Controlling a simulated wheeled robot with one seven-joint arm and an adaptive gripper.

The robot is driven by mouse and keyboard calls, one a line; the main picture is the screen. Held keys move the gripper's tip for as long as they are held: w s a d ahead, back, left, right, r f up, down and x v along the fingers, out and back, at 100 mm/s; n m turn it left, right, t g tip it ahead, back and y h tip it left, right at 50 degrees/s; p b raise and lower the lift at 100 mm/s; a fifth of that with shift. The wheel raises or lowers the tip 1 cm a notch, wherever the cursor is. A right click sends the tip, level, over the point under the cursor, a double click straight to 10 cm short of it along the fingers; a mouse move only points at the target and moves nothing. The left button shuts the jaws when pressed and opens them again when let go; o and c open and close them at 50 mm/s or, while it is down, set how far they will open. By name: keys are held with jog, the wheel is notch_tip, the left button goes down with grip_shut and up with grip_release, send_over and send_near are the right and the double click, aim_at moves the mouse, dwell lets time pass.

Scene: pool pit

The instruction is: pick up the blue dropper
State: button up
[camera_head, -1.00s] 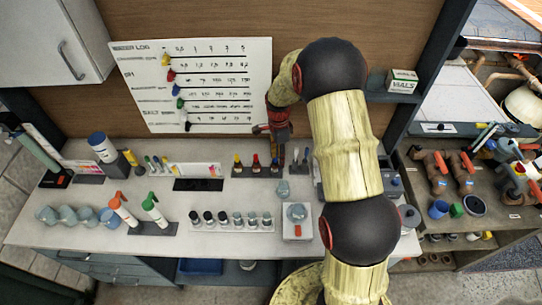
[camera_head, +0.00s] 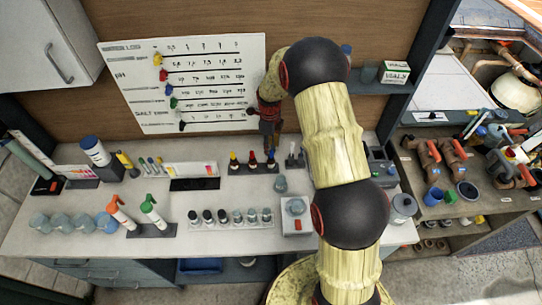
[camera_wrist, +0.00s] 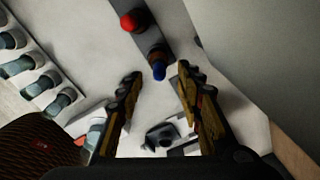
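The blue dropper (camera_head: 271,157) stands at the right end of a dark rack (camera_head: 252,169) on the white counter. In the wrist view its blue top (camera_wrist: 158,70) lies between my fingertips, slightly nearer the right one. The red dropper (camera_head: 252,158) is beside it and also shows in the wrist view (camera_wrist: 130,20). The yellow dropper (camera_head: 233,158) is at the left end. My gripper (camera_wrist: 158,77) is open and empty. In the head view my gripper (camera_head: 268,142) appears just above and behind the blue dropper; I cannot tell the exact gap.
A stand of several vials (camera_head: 230,217) sits in front of the rack. A rack of grey tips (camera_head: 295,158) is to the right. A small device with a round top (camera_head: 297,213) stands farther forward. The test log board (camera_head: 185,85) leans behind.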

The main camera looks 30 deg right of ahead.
aim_at(271, 158)
notch_tip(271, 158, down, 4)
jog(key=shift+s+d+f+p, duration=0.1)
jog(key=shift+f+p, duration=0.05)
jog(key=shift+p, duration=0.15)
jog(key=shift+c, duration=0.6)
jog(key=c, duration=0.6)
